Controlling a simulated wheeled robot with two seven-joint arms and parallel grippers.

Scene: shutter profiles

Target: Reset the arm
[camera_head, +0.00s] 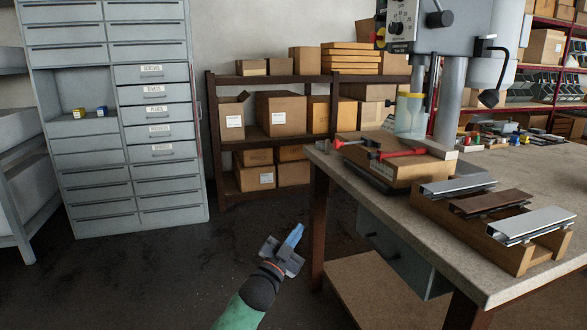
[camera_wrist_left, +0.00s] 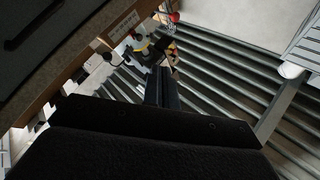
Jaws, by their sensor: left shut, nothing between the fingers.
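My left gripper (camera_head: 294,240) is in the head view at the lower middle, over the dark floor and left of the workbench (camera_head: 476,223). Its green and black arm comes in from the bottom edge. The fingers are together and hold nothing. In the left wrist view the dark closed fingers (camera_wrist_left: 162,88) point up the picture, with nothing between them. My right gripper shows in neither view.
Shutter profiles (camera_head: 492,204) rest on a wooden stand on the bench. A drill press (camera_head: 450,85) and red-handled clamps (camera_head: 400,153) are behind them. A grey drawer cabinet (camera_head: 135,190) and a shelf of boxes (camera_head: 278,115) stand behind. The floor between is clear.

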